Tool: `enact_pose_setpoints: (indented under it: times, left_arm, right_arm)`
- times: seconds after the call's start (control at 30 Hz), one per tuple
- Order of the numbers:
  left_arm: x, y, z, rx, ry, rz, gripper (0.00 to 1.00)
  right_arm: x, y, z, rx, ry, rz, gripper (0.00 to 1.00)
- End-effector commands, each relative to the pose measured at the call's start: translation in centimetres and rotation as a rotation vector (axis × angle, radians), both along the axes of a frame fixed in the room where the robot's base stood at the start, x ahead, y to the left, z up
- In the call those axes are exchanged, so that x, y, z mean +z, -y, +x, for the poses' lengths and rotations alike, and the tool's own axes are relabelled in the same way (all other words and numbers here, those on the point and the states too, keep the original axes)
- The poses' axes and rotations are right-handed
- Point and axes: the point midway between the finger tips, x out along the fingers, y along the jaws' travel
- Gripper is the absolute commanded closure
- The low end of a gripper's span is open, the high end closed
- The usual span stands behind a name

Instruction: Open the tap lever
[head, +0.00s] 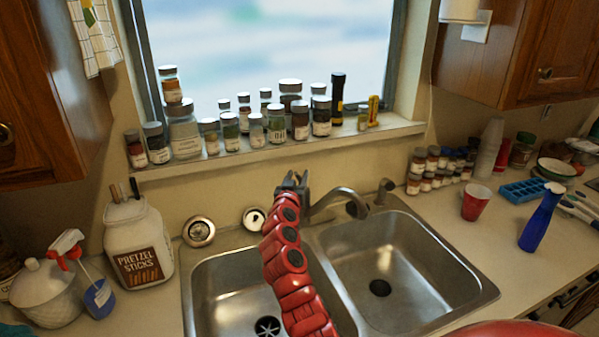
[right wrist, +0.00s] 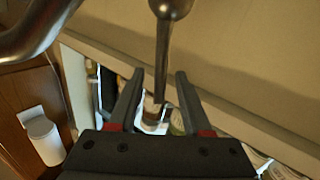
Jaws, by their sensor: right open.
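The tap's curved metal spout (head: 341,194) stands behind the double sink; my red right arm hides much of its base in the head view. My right gripper (head: 292,179) is open at the tap, just left of the spout. In the right wrist view the thin metal tap lever (right wrist: 164,50) runs down from a rounded knob and shows between the two open fingers (right wrist: 160,74). I cannot tell whether a finger touches it. The spout (right wrist: 32,28) crosses the upper left corner there. My left gripper is not in view.
Several spice jars (head: 185,137) line the window sill (head: 250,158) behind the tap. A pretzel jar (head: 137,243) and spray bottle (head: 90,275) stand left of the sink (head: 437,262). A red cup (head: 476,202) and blue bottle (head: 540,217) stand to its right. Both basins look empty.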

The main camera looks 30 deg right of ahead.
Motion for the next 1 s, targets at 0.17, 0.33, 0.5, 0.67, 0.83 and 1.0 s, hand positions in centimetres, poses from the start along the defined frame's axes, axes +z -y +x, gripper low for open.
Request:
enact_pose_setpoints:
  times: [0.17, 0.33, 0.5, 0.67, 0.83, 1.0]
  left_arm:
    - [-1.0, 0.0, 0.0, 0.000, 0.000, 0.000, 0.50]
    - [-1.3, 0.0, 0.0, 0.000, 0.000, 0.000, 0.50]
    - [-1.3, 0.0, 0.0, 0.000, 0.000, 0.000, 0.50]
    - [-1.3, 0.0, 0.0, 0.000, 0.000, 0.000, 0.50]
    - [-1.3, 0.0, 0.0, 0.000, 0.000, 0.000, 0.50]
    - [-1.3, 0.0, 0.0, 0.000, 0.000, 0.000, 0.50]
  right_arm:
    - [-0.2, 1.5, 1.5, -0.002, -0.001, 0.001, 0.51]
    - [-0.1, 2.2, 2.2, 0.000, 0.000, 0.000, 0.51]
    - [0.0, 2.4, 2.5, 0.002, -0.001, -0.001, 0.51]
    - [0.0, 2.5, 2.5, 0.001, -0.001, -0.001, 0.51]
    - [-0.1, 2.5, 2.5, 0.001, -0.002, -0.001, 0.72]
    - [-0.1, 2.5, 2.5, 0.001, -0.002, -0.001, 1.00]
